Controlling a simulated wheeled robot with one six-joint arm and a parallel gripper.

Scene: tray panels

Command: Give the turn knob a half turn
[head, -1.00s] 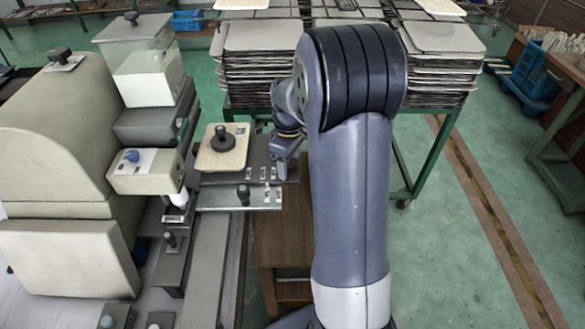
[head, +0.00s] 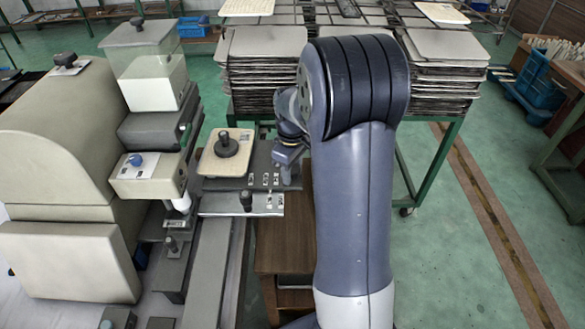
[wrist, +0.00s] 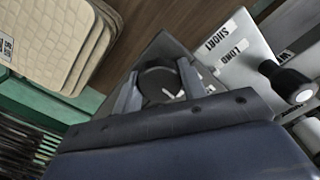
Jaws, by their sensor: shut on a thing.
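The turn knob (wrist: 156,80) is a dark round knob with a short white mark on its face, seen in the wrist view. It sits on a grey panel (wrist: 165,50). My gripper (wrist: 160,86) has one finger on each side of the knob and is shut on it. In the head view my gripper (head: 287,163) is at the right end of the grey panel, and it hides the knob there.
A black knob with a white tip (wrist: 291,84) stands close by on a light plate with SHORT and LONG labels. A cream board with a dark knob (head: 226,145) lies left of my gripper. Stacked trays (head: 268,75) stand behind; a beige machine (head: 60,150) is at left.

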